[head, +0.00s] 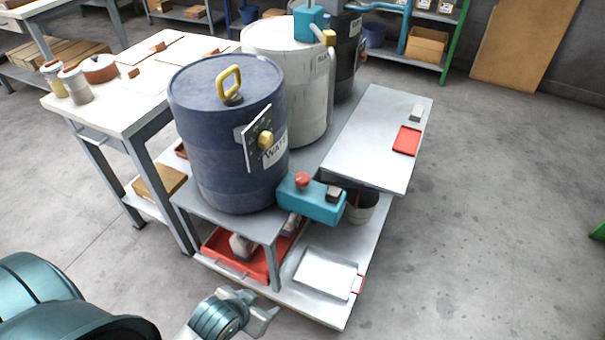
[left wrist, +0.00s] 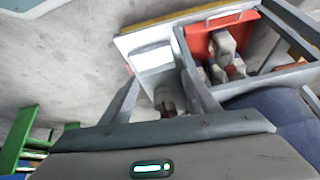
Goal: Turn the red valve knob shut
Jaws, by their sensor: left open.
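A red knob (head: 302,180) sits on top of a teal box (head: 316,203) at the front edge of the cart, just right of the blue barrel. A dark block stands beside it on the same box. My left gripper (head: 262,304) is at the bottom of the head view, below and left of the knob and well apart from it. It is open and empty. In the left wrist view its two fingers (left wrist: 157,78) stand apart, and I cannot make out the red knob there. My right gripper is not in view.
The blue barrel (head: 226,140) carries a panel with a yellow knob (head: 265,140). A red tray (head: 250,262) and a white panel (head: 325,273) lie on the cart's lower shelf; the tray shows in the left wrist view (left wrist: 205,44).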

